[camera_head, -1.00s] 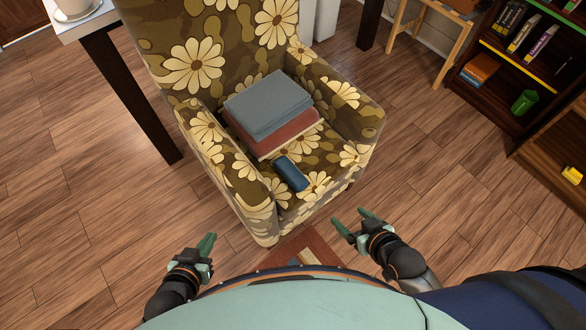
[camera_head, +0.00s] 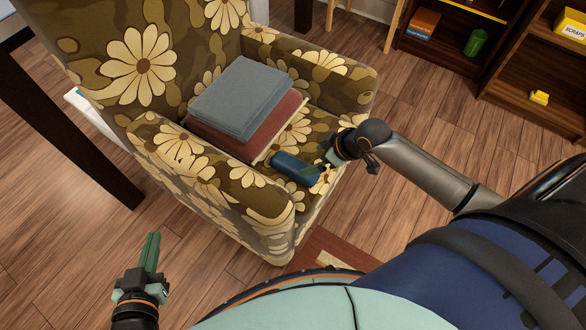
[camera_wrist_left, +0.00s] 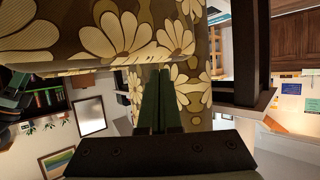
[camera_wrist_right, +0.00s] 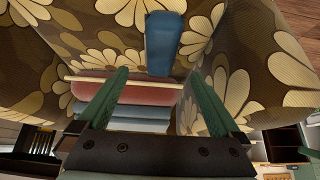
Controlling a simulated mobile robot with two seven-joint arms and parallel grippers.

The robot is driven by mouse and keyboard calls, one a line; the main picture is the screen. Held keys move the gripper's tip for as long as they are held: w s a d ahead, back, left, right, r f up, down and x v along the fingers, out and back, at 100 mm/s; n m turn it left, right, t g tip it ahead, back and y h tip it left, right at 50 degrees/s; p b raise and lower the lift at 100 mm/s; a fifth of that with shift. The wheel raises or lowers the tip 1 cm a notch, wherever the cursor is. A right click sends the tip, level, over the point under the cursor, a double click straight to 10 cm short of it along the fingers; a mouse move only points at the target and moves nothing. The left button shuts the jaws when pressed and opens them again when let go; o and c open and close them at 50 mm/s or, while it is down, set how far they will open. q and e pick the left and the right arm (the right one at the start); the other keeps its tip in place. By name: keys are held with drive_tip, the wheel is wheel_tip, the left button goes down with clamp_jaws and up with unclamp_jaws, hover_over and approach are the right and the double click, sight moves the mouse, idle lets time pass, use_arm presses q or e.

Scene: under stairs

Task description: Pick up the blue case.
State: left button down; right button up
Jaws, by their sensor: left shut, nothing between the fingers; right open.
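The blue case (camera_head: 294,168) lies on the seat of the flowered armchair (camera_head: 215,205), near the seat's front edge and beside a stack of folded cloths. My right gripper (camera_head: 326,163) is at the right end of the case, over the seat front, and its fingers are partly hidden in the head view. In the right wrist view the case (camera_wrist_right: 164,42) is beyond the open, empty fingers (camera_wrist_right: 163,95), with nothing between them. My left gripper (camera_head: 151,248) is shut and empty, low at the left of the chair. Its closed fingers also show in the left wrist view (camera_wrist_left: 160,95).
Folded grey cloth (camera_head: 240,97) lies on red cloth (camera_head: 272,130) behind the case. The chair's armrests (camera_head: 340,80) rise on both sides of the seat. A dark table leg (camera_head: 70,130) stands at left, shelves (camera_head: 530,75) at upper right.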

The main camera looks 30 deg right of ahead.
sight(296, 165)
drive_tip(key=b+x, duration=0.2)
drive_tip(key=x, duration=0.3)
use_arm(q)
wheel_tip(296, 165, up, 13)
drive_tip(key=w+m+t+h, duration=0.2)
drive_tip(key=w+t, duration=0.1)
drive_tip(key=t, duration=0.3)
use_arm(e)
drive_tip(key=shift+w+a+f, duration=0.15)
drive_tip(key=shift+f, duration=0.15)
drive_tip(key=b+x, duration=0.2)
drive_tip(key=x, duration=0.2)
drive_tip(key=shift+w+a+f+b, duration=0.15)
drive_tip(key=shift+b, duration=0.15)
drive_tip(key=shift+w+f, duration=0.1)
use_arm(q)
drive_tip(key=s+r+m+t+h, duration=0.1)
drive_tip(key=s+r+m+h, duration=0.1)
drive_tip(key=r, duration=0.4)
drive_tip(key=s+d+r+m+t+h, duration=0.1)
drive_tip(key=s+r+m+t+h, duration=0.1)
drive_tip(key=r+h, duration=0.3)
wheel_tip(296, 165, up, 2)
drive_tip(key=shift+s+d+r+m+t, duration=0.2)
drive_tip(key=shift+s+d+m+t, duration=0.1)
drive_tip(key=shift+s+m, duration=0.5)
use_arm(e)
drive_tip(key=shift+c, duration=0.2)
drive_tip(key=c, duration=1.4)
